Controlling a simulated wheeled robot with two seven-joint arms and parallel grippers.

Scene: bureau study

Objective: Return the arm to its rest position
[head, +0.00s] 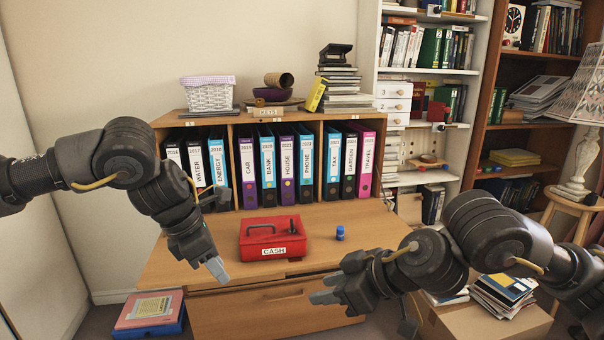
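My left arm comes in from the left, and its gripper (217,269) hangs over the front left part of the desk (330,220), pointing down and right. It is left of the red cash box (272,238) and apart from it. My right arm comes in from the right, and its gripper (322,290) points left in front of the desk's front edge. Nothing shows held in either gripper. The finger gaps are too small or turned away to tell open from shut.
Labelled binders (267,165) fill the hutch behind. A wicker basket (208,95) and a magazine stack (345,90) stand on top. A cardboard box (490,322) with books is at lower right, near my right arm.

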